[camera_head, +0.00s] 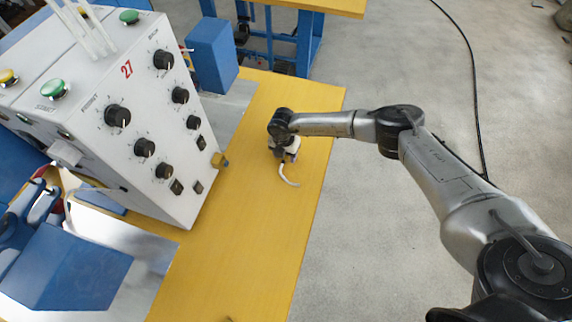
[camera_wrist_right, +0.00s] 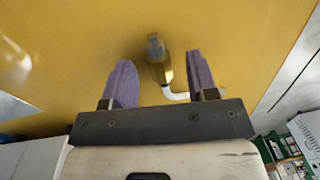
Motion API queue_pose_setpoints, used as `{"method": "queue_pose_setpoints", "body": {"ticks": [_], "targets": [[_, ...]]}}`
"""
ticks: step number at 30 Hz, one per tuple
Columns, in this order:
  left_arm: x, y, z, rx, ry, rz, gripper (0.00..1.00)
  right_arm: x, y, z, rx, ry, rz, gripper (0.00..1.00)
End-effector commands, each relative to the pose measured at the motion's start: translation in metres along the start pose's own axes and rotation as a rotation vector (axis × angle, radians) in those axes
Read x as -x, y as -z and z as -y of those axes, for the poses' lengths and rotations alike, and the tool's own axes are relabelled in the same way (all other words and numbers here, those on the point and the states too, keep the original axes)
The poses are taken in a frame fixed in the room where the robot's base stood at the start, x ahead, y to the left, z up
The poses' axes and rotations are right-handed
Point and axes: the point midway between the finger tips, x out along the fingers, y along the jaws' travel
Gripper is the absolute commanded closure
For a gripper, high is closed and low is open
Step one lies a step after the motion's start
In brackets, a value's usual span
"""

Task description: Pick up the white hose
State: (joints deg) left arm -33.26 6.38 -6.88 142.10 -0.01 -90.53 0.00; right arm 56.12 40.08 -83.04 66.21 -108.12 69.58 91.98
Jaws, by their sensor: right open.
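The white hose (camera_head: 288,178) lies on the yellow table as a short curved piece, just below my right gripper (camera_head: 289,156) in the head view. In the right wrist view my right gripper (camera_wrist_right: 160,60) is open, with its two purple-grey fingers spread. A brass-coloured fitting with a grey end (camera_wrist_right: 157,62) shows between the fingers, apart from both. A bit of the white hose (camera_wrist_right: 177,96) curves from the fitting; the gripper body hides the rest. My left gripper is not in view.
A white control box (camera_head: 140,120) with black knobs and green buttons stands left of the hose. A blue block (camera_head: 212,55) is behind it. The yellow table (camera_head: 240,250) is clear in front of the hose. Its right edge lies close to my right gripper.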

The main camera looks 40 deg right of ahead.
Motion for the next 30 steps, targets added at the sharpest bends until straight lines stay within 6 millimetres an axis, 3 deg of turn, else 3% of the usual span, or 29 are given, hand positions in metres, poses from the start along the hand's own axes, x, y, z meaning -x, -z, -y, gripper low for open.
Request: {"method": "queue_pose_setpoints", "body": {"ticks": [8,25,30], "targets": [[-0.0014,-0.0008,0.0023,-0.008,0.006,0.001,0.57,-0.0059,-0.0002,0.0003,0.0,0.0,0.0,0.47],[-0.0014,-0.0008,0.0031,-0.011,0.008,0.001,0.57,-0.0057,-0.0002,0.0003,0.0,0.0,0.0,1.0],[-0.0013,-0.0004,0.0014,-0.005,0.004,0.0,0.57,-0.0056,-0.0003,0.0002,0.0,0.0,0.0,1.0]]}}
